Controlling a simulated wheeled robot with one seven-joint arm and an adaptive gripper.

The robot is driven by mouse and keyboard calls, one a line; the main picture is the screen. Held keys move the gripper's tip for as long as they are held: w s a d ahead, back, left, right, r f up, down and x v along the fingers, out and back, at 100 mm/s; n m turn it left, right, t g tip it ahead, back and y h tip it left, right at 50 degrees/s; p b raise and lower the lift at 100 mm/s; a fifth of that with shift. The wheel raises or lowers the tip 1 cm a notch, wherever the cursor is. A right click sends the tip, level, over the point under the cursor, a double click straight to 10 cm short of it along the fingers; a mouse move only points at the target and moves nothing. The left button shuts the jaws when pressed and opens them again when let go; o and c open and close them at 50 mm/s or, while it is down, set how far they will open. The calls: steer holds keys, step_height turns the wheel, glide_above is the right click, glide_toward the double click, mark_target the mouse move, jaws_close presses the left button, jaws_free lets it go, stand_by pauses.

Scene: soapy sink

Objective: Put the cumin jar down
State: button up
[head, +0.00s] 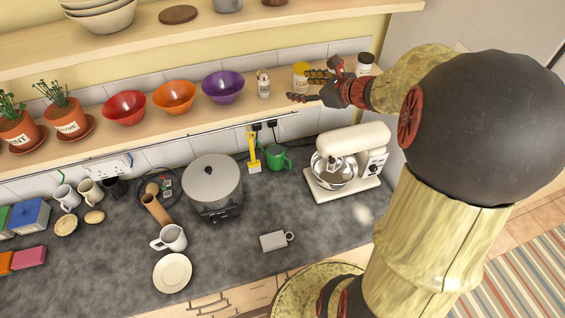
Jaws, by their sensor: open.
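A yellow-lidded jar (300,76) stands upright on the lower wooden shelf (205,122); its label is partly legible and seems to read cumin. My gripper (299,88) is open at the right part of this shelf, reaching in from the right. Its fingers are spread close to the yellow-lidded jar, one beside the jar's right side and one lower in front. I cannot tell whether a finger touches the jar.
A small jar (264,85) stands left of the yellow-lidded jar, and a dark-lidded jar (365,63) stands to its right. A purple bowl (223,87) is farther left. A stand mixer (352,150) sits on the counter below. An upper shelf (205,35) runs overhead.

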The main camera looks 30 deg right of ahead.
steer(key=s+a+r+n+g+y, duration=0.1)
steer(key=s+a+n+g, duration=0.15)
steer(key=a+n, duration=0.4)
steer(key=s+a+n+g+y, duration=0.1)
steer(key=s+a+n, duration=0.3)
steer(key=a, duration=0.5)
steer(key=s+a+r+n+g+y, duration=0.1)
steer(key=s+a+n+g, duration=0.15)
steer(key=a+n, duration=0.35)
steer(key=s+a+n+h, duration=0.1)
steer(key=s+n+h, duration=0.1)
steer(key=s+n, duration=0.5)
steer(key=s+a+n+g+h, duration=0.1)
steer(key=s+a+n+h, duration=0.1)
steer(key=s+n, duration=0.6)
steer(key=shift+s+f+h, duration=0.3)
steer(key=shift+s+h, duration=0.2)
steer(key=shift+s, duration=0.2)
step_height(320, 180, down, 27)
steer(key=b, duration=2.7)
